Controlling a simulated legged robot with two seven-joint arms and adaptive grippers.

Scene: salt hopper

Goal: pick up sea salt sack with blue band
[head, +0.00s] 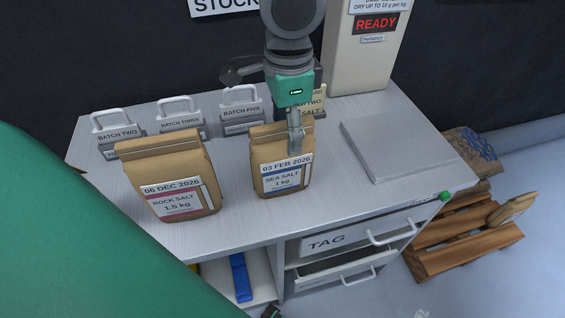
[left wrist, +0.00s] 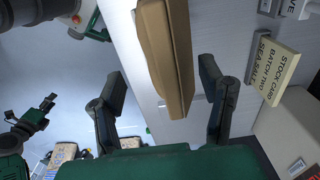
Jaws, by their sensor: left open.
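The sea salt sack (head: 270,160) is a brown paper bag with a blue-banded label reading 03 FEB 2026, 1 kg. It stands upright on the grey counter. My left gripper (head: 296,135) comes down over the sack's top right part, partly hiding it. In the left wrist view, the open fingers of my left gripper (left wrist: 162,80) spread either side of a brown sack (left wrist: 165,40), with a gap at each finger. My right gripper (left wrist: 42,108) appears small at the lower left of the wrist view; its jaw state is unclear.
A rock salt sack (head: 168,175) with a pinkish band stands to the left. A grey plate (head: 398,150) lies at right. Drawers (head: 340,240) are below; a wooden pallet (head: 465,240) stands on the floor.

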